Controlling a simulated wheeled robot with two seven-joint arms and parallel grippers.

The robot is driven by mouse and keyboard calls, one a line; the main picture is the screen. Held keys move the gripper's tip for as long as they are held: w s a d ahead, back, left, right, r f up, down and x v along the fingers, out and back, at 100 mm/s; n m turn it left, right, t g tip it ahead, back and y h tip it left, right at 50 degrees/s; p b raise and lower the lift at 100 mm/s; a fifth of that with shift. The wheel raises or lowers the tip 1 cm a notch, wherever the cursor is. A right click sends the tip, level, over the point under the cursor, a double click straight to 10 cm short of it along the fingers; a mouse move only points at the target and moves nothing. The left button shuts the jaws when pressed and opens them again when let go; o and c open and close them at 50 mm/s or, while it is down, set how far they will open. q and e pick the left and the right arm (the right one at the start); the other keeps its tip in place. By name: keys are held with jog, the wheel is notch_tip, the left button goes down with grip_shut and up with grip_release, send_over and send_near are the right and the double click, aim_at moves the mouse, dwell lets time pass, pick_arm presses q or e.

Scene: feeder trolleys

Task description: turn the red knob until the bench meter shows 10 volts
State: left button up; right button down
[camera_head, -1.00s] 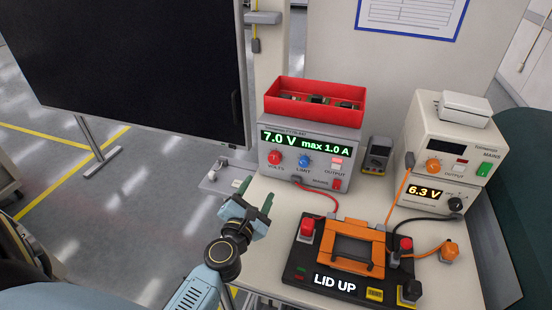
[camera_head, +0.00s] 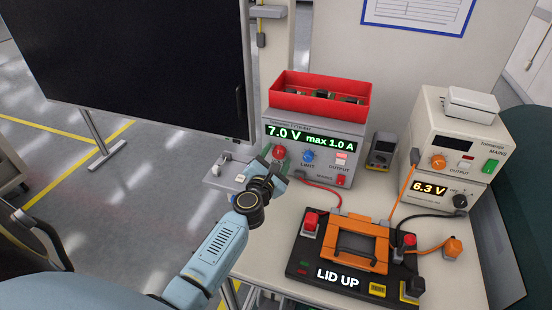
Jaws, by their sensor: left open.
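The red knob (camera_head: 279,151), at the lower left of the grey bench unit (camera_head: 352,160), is partly covered by my gripper. The unit's green-lit display (camera_head: 311,137) reads 7.0 V, max 1.0 A. My left gripper (camera_head: 275,158) is open at the red knob, with its fingers around or just in front of it; I cannot tell whether they touch it. A blue knob (camera_head: 308,156) labelled LIMIT sits to the right of the red one. My right gripper is not in view.
A red bin (camera_head: 318,104) stands on the unit. A small meter (camera_head: 381,150) stands to its right. A cream supply (camera_head: 428,188) reads 6.3 V. In front is a black fixture (camera_head: 376,289) with an orange lid, reading LID UP. A dark screen stands at left.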

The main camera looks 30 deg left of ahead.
pick_arm(q)
jog(key=c, duration=1)
jog(key=shift+m, duration=0.3)
jog(key=shift+m+p, duration=0.3)
jog(key=shift+m, duration=0.3)
jog(key=m+p, duration=0.1)
jog(key=m, duration=0.4)
jog(key=shift+r+p, duration=0.1)
jog(key=shift+p, duration=0.25)
jog(key=m+p, duration=0.2)
jog(key=m, duration=0.4)
jog(key=shift+m, duration=0.3)
jog(key=o, duration=1)
